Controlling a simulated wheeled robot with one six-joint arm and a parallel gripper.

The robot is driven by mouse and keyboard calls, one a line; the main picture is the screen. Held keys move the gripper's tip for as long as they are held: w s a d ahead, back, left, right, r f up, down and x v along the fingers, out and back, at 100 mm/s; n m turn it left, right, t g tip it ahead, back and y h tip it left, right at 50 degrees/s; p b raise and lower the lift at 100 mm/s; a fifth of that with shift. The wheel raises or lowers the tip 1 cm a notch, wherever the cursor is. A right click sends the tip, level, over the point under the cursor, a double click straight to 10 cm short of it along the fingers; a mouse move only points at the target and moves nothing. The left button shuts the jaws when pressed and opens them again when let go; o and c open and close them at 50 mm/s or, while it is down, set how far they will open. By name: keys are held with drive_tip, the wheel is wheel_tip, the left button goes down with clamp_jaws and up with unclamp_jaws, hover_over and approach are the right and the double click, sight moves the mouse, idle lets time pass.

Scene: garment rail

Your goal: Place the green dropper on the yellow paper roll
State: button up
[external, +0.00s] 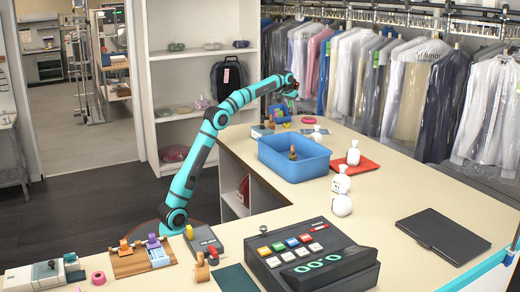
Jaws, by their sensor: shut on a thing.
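My gripper (291,87) is at the far end of my raised arm, above the back part of the counter and in front of the hanging garments. It is shut on a small, dark object, too small and dim to identify. I cannot make out a green dropper for certain anywhere. A small yellow roll-like thing (189,232) stands on the near counter, beside the dark card terminal (205,243) and far from my gripper. It looks like the yellow paper roll.
A blue bin (293,170) holding a wooden-handled stamp sits mid-counter. A red tray (356,165) and white bottles (341,205) are right of it. A cash register (315,262) fills the front, with a black laptop-like slab (443,236) at right.

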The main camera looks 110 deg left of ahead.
hover_over(287, 124)
drive_tip(key=f, duration=0.9)
drive_tip(key=shift+a+f, duration=0.3)
drive_tip(key=shift+a, duration=0.1)
drive_tip(key=shift+f, duration=0.1)
drive_tip(key=o, duration=1)
drive_tip(key=shift+c, duration=0.2)
drive_tip(key=v, duration=1.2)
